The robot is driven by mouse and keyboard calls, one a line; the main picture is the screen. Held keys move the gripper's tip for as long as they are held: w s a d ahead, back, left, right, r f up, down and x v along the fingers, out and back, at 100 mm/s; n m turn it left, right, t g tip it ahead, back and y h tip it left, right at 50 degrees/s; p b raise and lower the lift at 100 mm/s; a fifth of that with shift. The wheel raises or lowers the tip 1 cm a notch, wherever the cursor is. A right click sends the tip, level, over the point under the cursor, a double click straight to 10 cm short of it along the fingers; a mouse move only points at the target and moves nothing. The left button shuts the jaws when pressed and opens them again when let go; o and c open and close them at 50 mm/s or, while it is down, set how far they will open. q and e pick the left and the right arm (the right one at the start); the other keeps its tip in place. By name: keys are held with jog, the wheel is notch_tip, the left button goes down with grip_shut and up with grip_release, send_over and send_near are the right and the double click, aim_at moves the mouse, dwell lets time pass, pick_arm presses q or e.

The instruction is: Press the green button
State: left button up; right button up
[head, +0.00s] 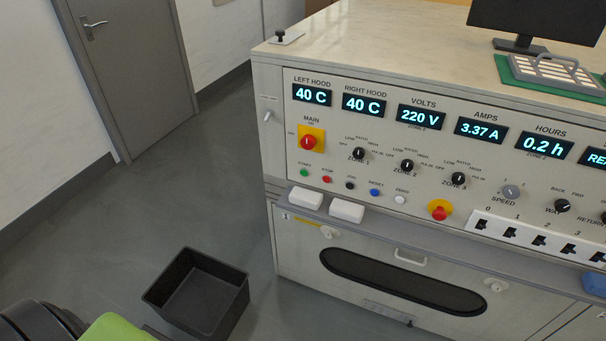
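The small round green button (304,173) sits on the panel's lower left, under the label START. A red button (327,179), a black one (350,185), a blue one (375,192) and a white one (400,199) run to its right. The red MAIN switch (309,142) on a yellow plate is just above it. Nothing touches or covers the green button. Neither of my grippers shows in the head view.
White boxes (346,210) lie on a ledge below the buttons. A red emergency knob (439,211) sticks out to the right. A black open bin (197,294) stands on the floor in front. A green object (117,328) is at the bottom left.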

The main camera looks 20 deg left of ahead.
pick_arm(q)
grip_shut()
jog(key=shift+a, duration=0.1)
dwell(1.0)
